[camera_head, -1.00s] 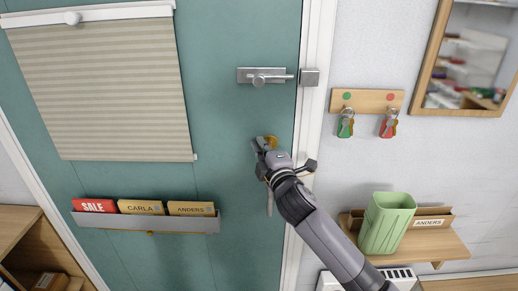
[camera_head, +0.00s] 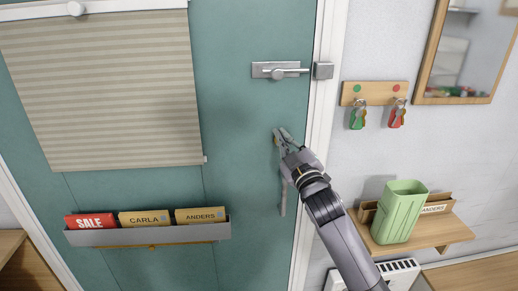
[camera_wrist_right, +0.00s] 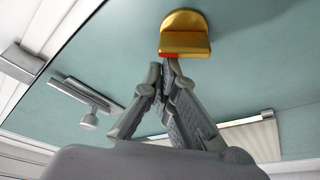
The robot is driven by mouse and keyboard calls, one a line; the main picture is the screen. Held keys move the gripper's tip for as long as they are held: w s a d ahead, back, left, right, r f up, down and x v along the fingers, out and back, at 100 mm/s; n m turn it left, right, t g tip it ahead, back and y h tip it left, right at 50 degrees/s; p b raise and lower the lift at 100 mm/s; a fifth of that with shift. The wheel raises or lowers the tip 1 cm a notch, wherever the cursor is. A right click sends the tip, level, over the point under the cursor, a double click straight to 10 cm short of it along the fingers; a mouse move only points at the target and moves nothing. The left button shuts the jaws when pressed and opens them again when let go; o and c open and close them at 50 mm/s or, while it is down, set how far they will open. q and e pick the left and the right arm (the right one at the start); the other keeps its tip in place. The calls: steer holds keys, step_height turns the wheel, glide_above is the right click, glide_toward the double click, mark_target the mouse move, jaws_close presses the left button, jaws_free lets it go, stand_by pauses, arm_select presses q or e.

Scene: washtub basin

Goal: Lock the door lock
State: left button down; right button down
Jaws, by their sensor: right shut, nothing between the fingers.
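The green door (camera_head: 245,110) carries a gold lock (camera_wrist_right: 184,28) with a flat turn-piece and a small red mark, clear in the right wrist view. In the head view my right gripper (camera_head: 283,136) hides most of this lock. In the wrist view the gripper's fingertips (camera_wrist_right: 167,72) are together and empty, just short of the lock's lower edge; I cannot tell whether they touch it. A silver latch (camera_head: 280,71) with a lever sits higher on the door, beside its catch (camera_head: 323,71) on the frame. My left gripper is out of view.
A grey vertical handle (camera_head: 283,197) hangs just below my right gripper. A key rack (camera_head: 375,93) with two key sets and a shelf (camera_head: 440,233) with a green bin (camera_head: 399,212) are to the right. A letter holder (camera_head: 150,236) and a blind (camera_head: 100,90) are on the door.

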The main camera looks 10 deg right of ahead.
steer(key=shift+d+f+m+h, duration=0.15)
steer(key=shift+d+m+h, duration=0.2)
steer(key=shift+m, duration=0.35)
steer(key=shift+m+t+b, duration=0.3)
steer(key=shift+m+b, duration=0.1)
steer(key=shift+m, duration=0.2)
steer(key=m, duration=0.1)
steer(key=m+h, duration=0.1)
steer(key=shift+d+m+h+b, duration=0.25)
steer(key=shift+d+m+b, duration=0.15)
steer(key=shift+d+m+t+h, duration=0.15)
steer(key=shift+m+t+h, duration=0.2)
steer(key=shift+m, duration=0.25)
steer(key=m, duration=0.1)
steer(key=m+h, duration=0.1)
steer(key=shift+d+f+m, duration=0.1)
steer(key=shift+d+m, duration=0.1)
steer(key=shift+m, duration=0.2)
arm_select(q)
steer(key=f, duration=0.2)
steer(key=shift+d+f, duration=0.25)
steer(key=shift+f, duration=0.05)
arm_select(e)
steer(key=shift+d, duration=0.1)
arm_select(q)
steer(key=shift+b, duration=0.3)
arm_select(e)
steer(key=shift+d, duration=0.15)
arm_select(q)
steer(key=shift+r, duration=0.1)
